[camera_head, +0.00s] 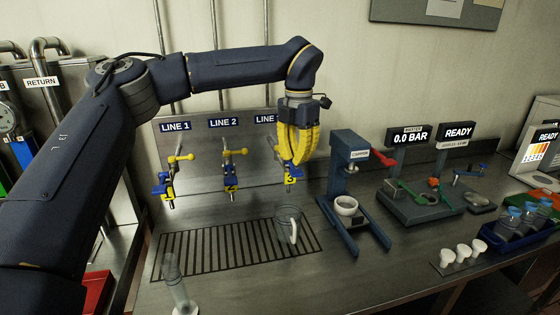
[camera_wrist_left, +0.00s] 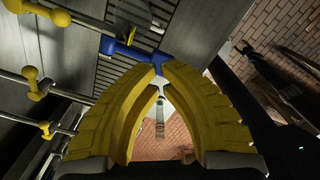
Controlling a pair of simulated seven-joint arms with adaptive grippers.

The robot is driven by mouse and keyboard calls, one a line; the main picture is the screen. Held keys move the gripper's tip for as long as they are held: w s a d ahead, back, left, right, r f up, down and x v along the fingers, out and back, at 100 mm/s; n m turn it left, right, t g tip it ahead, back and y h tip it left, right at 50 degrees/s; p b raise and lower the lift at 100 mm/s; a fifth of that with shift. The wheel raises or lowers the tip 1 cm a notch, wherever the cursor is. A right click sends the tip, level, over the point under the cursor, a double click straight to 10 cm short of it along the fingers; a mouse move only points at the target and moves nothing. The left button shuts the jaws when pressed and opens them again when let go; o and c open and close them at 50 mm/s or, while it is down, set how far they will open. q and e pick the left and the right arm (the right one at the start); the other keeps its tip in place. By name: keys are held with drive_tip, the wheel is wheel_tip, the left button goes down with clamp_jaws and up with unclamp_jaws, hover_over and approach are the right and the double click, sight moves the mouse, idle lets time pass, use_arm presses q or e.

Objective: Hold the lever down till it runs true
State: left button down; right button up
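Three taps with yellow and blue parts stand on the back panel under the signs LINE 1, LINE 2 and a partly covered third sign: the first tap (camera_head: 165,184), the second tap (camera_head: 231,180) and the third tap (camera_head: 290,181). My left gripper (camera_head: 296,160) points down with its yellow fingers just above the third tap. In the left wrist view the fingertips (camera_wrist_left: 157,68) come nearly together at that tap's blue lever (camera_wrist_left: 132,49). I cannot tell whether they touch it. A clear mug (camera_head: 287,225) stands on the drain grate (camera_head: 205,252) below. My right gripper is out of view.
A capper (camera_head: 348,165) with a red lever and white cup stands right of the grate. Further right are a gauge stand (camera_head: 420,200), white cups (camera_head: 463,253) and a blue crate (camera_head: 515,247) of bottles. A clear cylinder (camera_head: 176,285) stands at the front left.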

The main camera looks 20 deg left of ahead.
sight(296, 171)
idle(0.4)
use_arm(q)
drive_tip(key=shift+f, duration=2.5)
idle(1.5)
drive_tip(key=shift+r, duration=3.5)
